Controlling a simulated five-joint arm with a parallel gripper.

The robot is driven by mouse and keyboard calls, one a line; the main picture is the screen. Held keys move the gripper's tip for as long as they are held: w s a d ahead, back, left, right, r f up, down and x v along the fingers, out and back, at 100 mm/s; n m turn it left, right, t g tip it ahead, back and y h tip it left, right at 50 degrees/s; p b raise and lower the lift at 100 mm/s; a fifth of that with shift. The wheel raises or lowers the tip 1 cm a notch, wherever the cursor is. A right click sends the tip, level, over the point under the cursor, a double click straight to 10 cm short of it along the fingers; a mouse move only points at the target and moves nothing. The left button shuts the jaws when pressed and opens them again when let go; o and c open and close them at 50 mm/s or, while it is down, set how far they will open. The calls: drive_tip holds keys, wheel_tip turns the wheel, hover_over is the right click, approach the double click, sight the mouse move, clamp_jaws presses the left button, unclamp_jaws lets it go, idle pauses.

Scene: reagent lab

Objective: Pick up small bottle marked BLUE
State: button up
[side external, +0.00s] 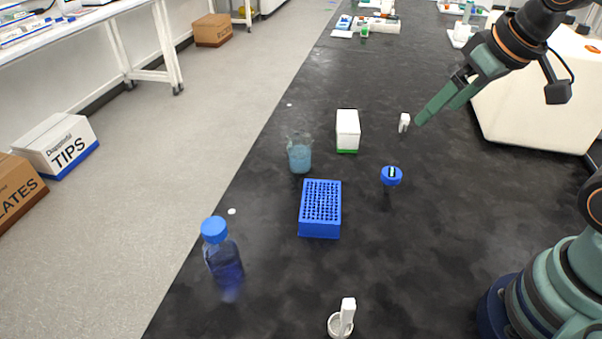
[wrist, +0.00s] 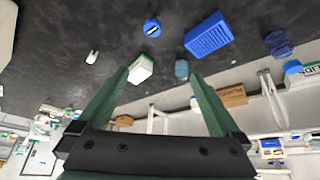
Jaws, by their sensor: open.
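A bottle with blue liquid and a blue cap (side external: 224,262) stands near the left edge of the black bench. It shows in the wrist view (wrist: 278,44) at the upper right, upside down. I cannot read a BLUE mark on anything. A small white vial-like thing (side external: 404,122) stands close to my gripper in the side view and also shows in the wrist view (wrist: 92,57). My gripper (side external: 437,109) is open and empty above the right part of the bench.
A blue rack (side external: 320,225), a beaker of blue liquid (side external: 300,158), a white box with a green base (side external: 347,131) and a round blue device (side external: 391,177) stand mid-bench. A white upright piece in a round holder (side external: 341,323) is at the front. Bench between them is clear.

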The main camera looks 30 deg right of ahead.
drive_tip(key=w+a+r+n+g, duration=0.1)
drive_tip(key=w+a+r+n, duration=0.1)
drive_tip(key=w+a+n, duration=0.35)
drive_tip(key=n+g, duration=0.5)
drive_tip(key=n, duration=0.7)
hover_over(207, 228)
drive_tip(key=f, duration=1.1)
drive_tip(key=shift+w+d+f, duration=0.1)
drive_tip(key=shift+d+f, duration=0.1)
drive_tip(key=shift+f, duration=0.2)
drive_tip(key=shift+a+f, duration=0.25)
drive_tip(key=shift+f, duration=0.05)
wheel_tip(207, 228, down, 6)
drive_tip(key=shift+f, duration=0.25)
drive_tip(key=shift+d+f, duration=0.2)
drive_tip(key=shift+f, duration=0.7)
drive_tip(key=shift+d+f, duration=0.15)
drive_tip(key=shift+f, duration=0.75)
drive_tip(key=shift+d+f, duration=0.2)
drive_tip(key=shift+f, duration=0.7)
